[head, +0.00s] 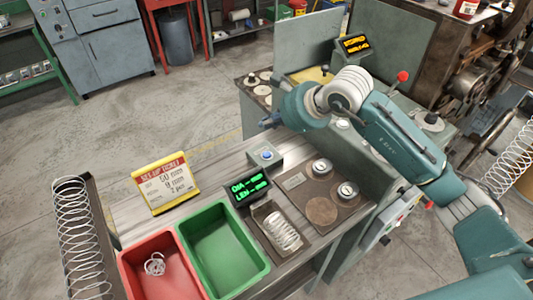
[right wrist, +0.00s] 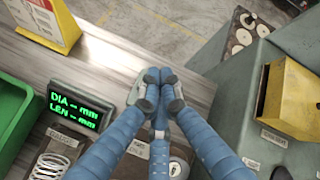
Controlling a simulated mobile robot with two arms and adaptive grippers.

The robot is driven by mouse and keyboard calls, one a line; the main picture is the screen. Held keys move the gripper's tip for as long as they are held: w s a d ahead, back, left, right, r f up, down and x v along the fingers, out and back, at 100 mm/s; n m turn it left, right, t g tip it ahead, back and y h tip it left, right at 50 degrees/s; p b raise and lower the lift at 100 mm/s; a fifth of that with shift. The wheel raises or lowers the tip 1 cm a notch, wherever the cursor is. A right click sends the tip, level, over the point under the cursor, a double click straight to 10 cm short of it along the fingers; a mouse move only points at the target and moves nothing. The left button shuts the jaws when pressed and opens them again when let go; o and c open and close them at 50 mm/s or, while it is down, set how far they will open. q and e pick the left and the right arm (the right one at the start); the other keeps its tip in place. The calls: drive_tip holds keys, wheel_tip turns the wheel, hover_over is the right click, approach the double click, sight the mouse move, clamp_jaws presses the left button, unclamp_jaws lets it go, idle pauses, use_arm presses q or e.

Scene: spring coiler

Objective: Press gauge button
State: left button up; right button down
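The gauge button (head: 266,155) is a blue round button on a small grey box at the bench's back edge. The gauge display (head: 248,189) beside it shows green DIA and LEN lines with dashes; it also shows in the right wrist view (right wrist: 75,107). A spring (head: 282,231) lies in the gauge tray in front. My right gripper (head: 268,123) is above and behind the button box, partly hidden by its arm. In the right wrist view its blue fingers (right wrist: 160,78) are shut and empty, covering the button; the grey box edge (right wrist: 120,86) shows beside them. My left gripper is out of view.
A red bin (head: 130,272) and a green bin (head: 191,246) stand on the left of the bench. A yellow-framed sign (head: 166,183) stands behind them. Round weights (head: 322,168) sit right of the display. The grey coiler cabinet (head: 372,158) is to the right.

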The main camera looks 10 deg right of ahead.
drive_tip(key=b, duration=0.4)
hover_over(268, 156)
wheel_tip(268, 156, down, 8)
drive_tip(key=shift+r, duration=0.1)
drive_tip(key=shift+w+f+b, duration=0.1)
drive_tip(key=shift+f+b, duration=0.45)
drive_tip(key=shift+b, duration=0.05)
drive_tip(key=shift+r, duration=0.1)
idle(0.5)
drive_tip(key=shift+f+b, duration=0.45)
drive_tip(key=shift+b, duration=0.15)
drive_tip(key=shift+f+b, duration=0.4)
drive_tip(key=shift+b, duration=0.05)
idle(0.7)
drive_tip(key=shift+r, duration=0.8)
